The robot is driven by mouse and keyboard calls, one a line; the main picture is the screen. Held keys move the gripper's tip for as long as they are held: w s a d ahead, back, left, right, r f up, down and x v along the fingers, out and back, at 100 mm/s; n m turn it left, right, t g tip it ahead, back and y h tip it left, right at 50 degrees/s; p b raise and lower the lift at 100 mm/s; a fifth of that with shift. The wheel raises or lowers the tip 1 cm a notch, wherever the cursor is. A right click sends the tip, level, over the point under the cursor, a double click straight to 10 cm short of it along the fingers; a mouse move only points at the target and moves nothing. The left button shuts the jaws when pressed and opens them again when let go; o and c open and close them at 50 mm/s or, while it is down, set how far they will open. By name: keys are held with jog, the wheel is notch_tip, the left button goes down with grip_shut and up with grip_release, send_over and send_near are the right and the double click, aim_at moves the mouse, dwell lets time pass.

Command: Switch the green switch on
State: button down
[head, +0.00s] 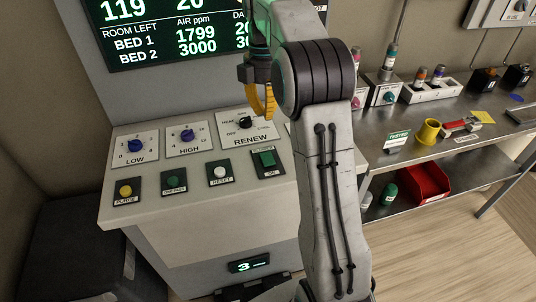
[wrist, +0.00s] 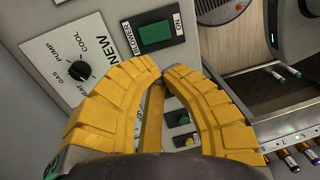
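The green switch (head: 266,159) is a green rocker on a dark plate at the right of the sloped control panel. In the wrist view, the green switch (wrist: 155,36) shows near the top, with "ON" at one end of its plate and "BLOWER" at the other. I cannot tell which way the rocker is tilted. My gripper (head: 262,112) has yellow fingers and hangs above the back of the panel, apart from the switch. In the wrist view, its curved fingers (wrist: 163,72) meet at the tips with nothing held between them, just below the switch in the picture.
The panel (head: 200,243) also carries a RENEW dial (head: 248,122), two blue dials (head: 187,134), a white button (head: 220,172), a green button (head: 173,182) and a yellow button (head: 125,190). A screen (head: 170,30) stands behind. A metal bench (head: 450,105) with small items is at right.

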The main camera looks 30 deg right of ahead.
aim_at(268, 160)
jog(key=f, duration=0.4)
jog(key=s+f, duration=0.1)
jog(key=f, duration=0.4)
jog(key=f+b, duration=0.1)
jog(key=f, duration=0.4)
jog(key=shift+s+a, duration=0.2)
jog(key=shift+s, duration=0.1)
jog(key=shift+f, duration=0.1)
